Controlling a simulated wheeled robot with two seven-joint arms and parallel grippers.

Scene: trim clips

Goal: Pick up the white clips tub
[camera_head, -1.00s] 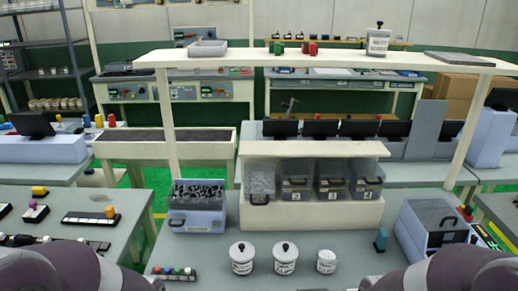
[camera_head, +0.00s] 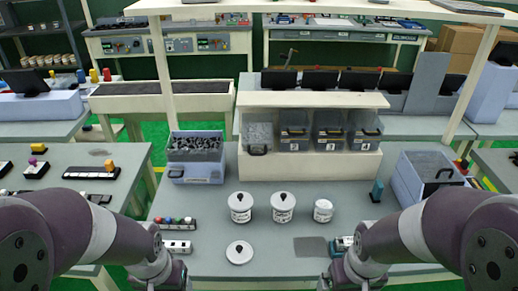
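Several white tubs stand in a row on the grey bench. The left tub (camera_head: 240,209) and middle tub (camera_head: 283,209) have white lids with dark knobs. The right tub (camera_head: 323,211) is smaller, with a pale top. Their labels are too small to read, so I cannot tell which is the clips tub. A white round lid-like disc with a dark knob (camera_head: 239,252) is nearer me, in front of the left tub. My arms end at the bottom edge, left and right of the tubs and apart from them. My gripper fingers are cut off below the picture.
A blue bin of dark parts (camera_head: 196,172) stands behind left. A shelf (camera_head: 310,163) with several bins is behind the tubs. A blue-grey box (camera_head: 421,180) is at right. A strip with coloured knobs (camera_head: 176,223) lies at left. A dark flat pad (camera_head: 310,247) lies front right.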

